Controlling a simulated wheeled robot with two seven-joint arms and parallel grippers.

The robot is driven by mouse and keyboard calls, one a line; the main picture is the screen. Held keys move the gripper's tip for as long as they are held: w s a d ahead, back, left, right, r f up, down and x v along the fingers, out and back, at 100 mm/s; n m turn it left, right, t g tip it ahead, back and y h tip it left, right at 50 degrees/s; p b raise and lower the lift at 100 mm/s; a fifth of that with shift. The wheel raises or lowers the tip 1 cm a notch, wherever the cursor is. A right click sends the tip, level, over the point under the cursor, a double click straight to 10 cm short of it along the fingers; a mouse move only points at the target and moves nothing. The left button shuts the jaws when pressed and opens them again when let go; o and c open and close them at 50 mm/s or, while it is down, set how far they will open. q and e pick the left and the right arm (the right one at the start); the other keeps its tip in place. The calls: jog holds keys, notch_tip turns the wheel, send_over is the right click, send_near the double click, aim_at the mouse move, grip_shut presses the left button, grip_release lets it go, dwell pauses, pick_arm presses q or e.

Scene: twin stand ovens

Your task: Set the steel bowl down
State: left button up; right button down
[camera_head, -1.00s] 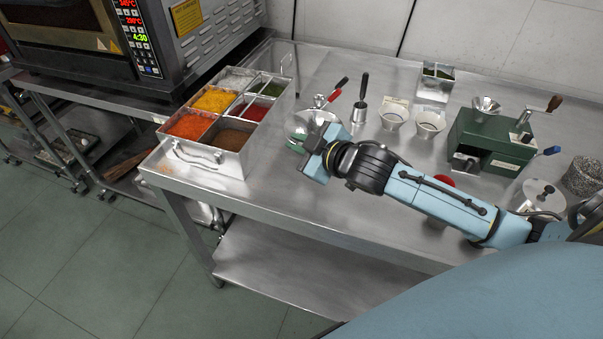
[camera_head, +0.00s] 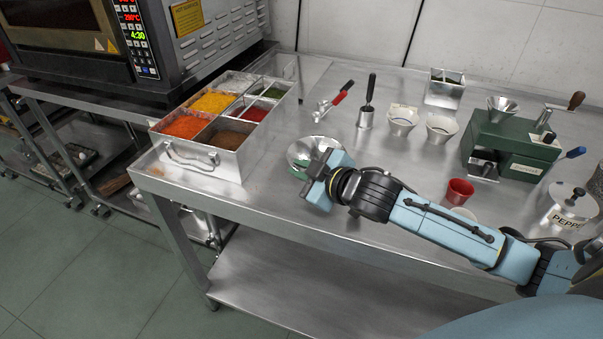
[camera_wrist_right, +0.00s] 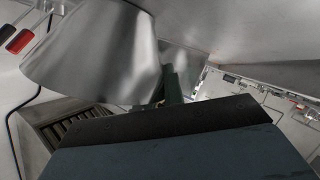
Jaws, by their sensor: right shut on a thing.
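The steel bowl (camera_head: 303,148) is near the left part of the steel table (camera_head: 262,208), to the right of the spice box. My right gripper (camera_head: 301,172) is shut on the near side of its rim. The arm's wrist hides part of the bowl. In the right wrist view the bowl's shiny wall (camera_wrist_right: 95,50) fills the upper left, with a green finger (camera_wrist_right: 173,85) against it. I cannot tell whether the bowl's base touches the table. My left gripper is not in view.
A spice box (camera_head: 228,160) with several filled compartments stands left of the bowl. A red cup (camera_head: 458,192) stands beside my arm. Bare tabletop lies in front.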

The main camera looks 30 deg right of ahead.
jog(key=shift+r, duration=0.1)
jog(key=c, duration=1.5)
grip_release()
jog(key=shift+f, duration=0.2)
jog(key=shift+r, duration=0.1)
